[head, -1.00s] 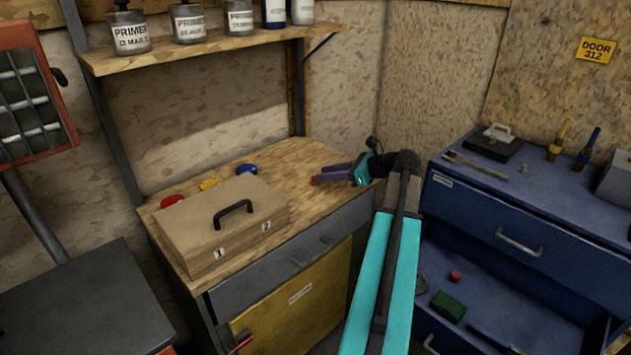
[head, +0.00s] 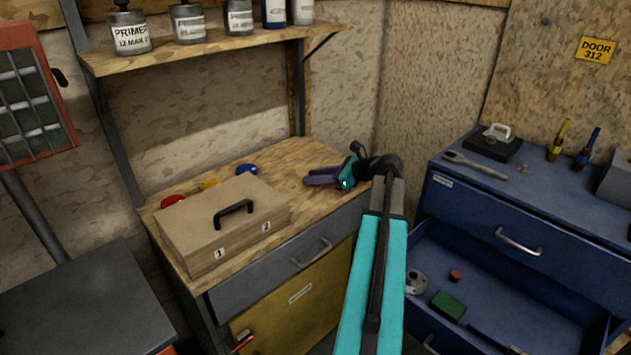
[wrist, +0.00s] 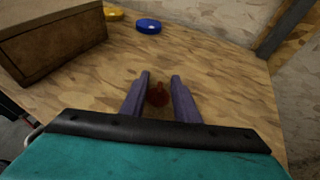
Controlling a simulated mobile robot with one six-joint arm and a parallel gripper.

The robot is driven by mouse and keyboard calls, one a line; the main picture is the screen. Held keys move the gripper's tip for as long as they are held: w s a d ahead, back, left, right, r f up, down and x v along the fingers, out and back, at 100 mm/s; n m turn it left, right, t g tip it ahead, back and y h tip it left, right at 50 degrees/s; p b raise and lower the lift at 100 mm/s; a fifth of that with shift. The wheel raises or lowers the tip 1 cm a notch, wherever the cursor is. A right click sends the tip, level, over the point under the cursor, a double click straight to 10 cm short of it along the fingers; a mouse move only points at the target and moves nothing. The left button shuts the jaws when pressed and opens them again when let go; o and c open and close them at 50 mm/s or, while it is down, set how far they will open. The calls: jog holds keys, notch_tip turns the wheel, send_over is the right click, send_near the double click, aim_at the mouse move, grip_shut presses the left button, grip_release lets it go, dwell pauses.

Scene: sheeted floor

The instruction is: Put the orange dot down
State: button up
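My gripper (head: 308,179) is low over the right part of the wooden bench top, fingers pointing left. In the wrist view its two purple fingers (wrist: 159,77) stand a little apart. Between them is a small round dark-red thing (wrist: 158,96), in shadow, which is likely the orange dot. It nearly fills the gap. I cannot tell whether the fingers press on it or whether it rests on the wood. In the head view the dot is hidden by the fingers. The bench top (head: 290,155) is bare around the gripper.
A tan case (head: 195,235) with a black handle stands on the bench at left. Behind it lie a red disc (head: 172,201), a yellow disc (head: 209,184) and a blue disc (head: 247,169). A shelf of cans (head: 190,48) hangs above. A blue cabinet (head: 510,210) with an open drawer stands right.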

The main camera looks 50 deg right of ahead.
jog(key=shift+c, duration=0.3)
grip_shut()
jog(key=shift+r, duration=0.1)
jog(key=shift+r, duration=1.8)
jog(key=s+a, duration=0.6)
jog(key=s+a+r, duration=0.1)
jog(key=s+a, duration=0.2)
jog(key=s, duration=0.1)
jog(key=shift+s, duration=0.1)
jog(key=shift+d+f+b, duration=0.1)
jog(key=shift+f+b, duration=0.05)
jog(key=shift+b, duration=1.2)
jog(key=shift+s+b, duration=0.25)
jog(key=shift+b, duration=1)
